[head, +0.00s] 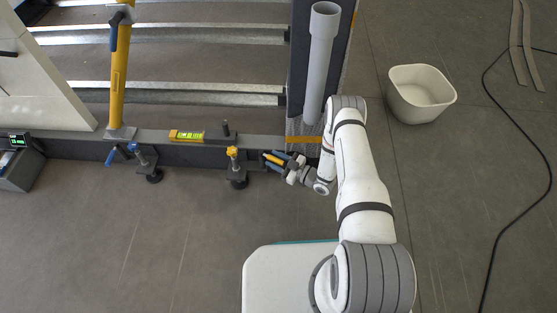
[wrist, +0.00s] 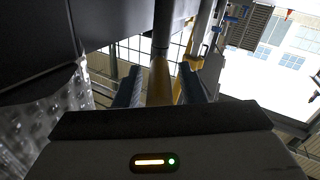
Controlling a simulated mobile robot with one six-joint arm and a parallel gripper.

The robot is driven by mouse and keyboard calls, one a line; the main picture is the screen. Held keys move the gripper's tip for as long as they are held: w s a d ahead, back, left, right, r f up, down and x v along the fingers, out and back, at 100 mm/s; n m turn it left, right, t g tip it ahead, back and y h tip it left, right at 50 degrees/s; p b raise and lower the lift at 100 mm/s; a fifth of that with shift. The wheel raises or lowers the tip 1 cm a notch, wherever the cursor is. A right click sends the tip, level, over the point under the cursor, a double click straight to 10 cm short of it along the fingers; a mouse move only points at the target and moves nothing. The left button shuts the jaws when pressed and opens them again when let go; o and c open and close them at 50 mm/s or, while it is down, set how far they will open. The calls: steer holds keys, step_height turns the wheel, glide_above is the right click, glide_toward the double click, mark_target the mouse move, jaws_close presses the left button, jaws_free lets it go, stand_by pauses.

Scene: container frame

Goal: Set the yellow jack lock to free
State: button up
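A blue-knobbed jack (head: 145,157) with a blue lever (head: 110,156) stands further left. A green-vialed spirit level (head: 187,136) lies on the beam (head: 75,135). A grey pipe (head: 320,65) stands behind my arm. A white bin (head: 421,94) is at right.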

steer(key=shift+o, duration=0.3)
steer(key=shift+d, duration=0.1)
steer(key=p+v, duration=0.2)
steer(key=v, duration=0.5)
steer(key=shift+s+d, duration=0.3)
